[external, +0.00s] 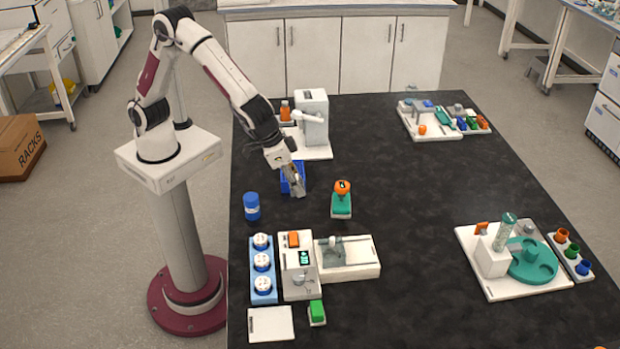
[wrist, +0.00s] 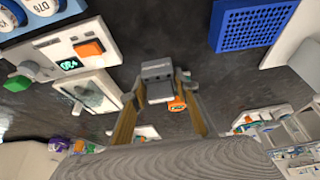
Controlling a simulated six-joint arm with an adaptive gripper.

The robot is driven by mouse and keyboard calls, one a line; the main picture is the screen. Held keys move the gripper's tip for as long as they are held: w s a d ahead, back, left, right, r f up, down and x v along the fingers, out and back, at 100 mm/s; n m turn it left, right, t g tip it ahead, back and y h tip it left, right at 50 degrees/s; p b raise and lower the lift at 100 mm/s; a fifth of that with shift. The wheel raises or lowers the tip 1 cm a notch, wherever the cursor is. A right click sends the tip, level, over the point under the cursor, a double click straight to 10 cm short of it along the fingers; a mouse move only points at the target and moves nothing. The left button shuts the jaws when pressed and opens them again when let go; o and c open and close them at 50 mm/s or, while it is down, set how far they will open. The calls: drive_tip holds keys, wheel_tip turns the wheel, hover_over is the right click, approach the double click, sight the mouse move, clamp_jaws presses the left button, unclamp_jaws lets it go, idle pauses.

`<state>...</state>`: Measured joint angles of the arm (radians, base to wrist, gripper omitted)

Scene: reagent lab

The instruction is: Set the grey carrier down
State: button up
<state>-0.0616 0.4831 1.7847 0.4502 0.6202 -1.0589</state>
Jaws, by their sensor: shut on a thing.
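My gripper (external: 297,190) hangs low over the left part of the black bench, in front of a blue perforated box. In the wrist view its two tan fingers (wrist: 160,95) close on a small grey block, which I take as the grey carrier (wrist: 158,70). In the external view the carrier is small and hard to separate from the gripper's fingers. I cannot tell whether its underside touches the bench. A broad ridged grey surface fills the bottom of the wrist view.
The blue box (external: 287,186) stands close behind my gripper. A blue jar (external: 252,206) is to the left, and an orange-topped teal item (external: 342,198) to the right. A white instrument (external: 299,265) stands in front. The bench's middle right (external: 420,200) is clear.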

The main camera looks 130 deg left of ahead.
hover_over(302, 216)
drive_tip(key=shift+s+d+f, duration=0.15)
drive_tip(key=shift+f, duration=0.85)
drive_tip(key=shift+s+d+f, duration=0.1)
drive_tip(key=shift+s+f, duration=0.05)
drive_tip(key=shift+f, duration=0.85)
drive_tip(key=shift+s+d+f, duration=0.15)
drive_tip(key=shift+f, duration=0.85)
drive_tip(key=shift+f, duration=1.85)
drive_tip(key=shift+f, duration=0.2)
drive_tip(key=o, duration=1.1)
drive_tip(key=shift+r, duration=0.25)
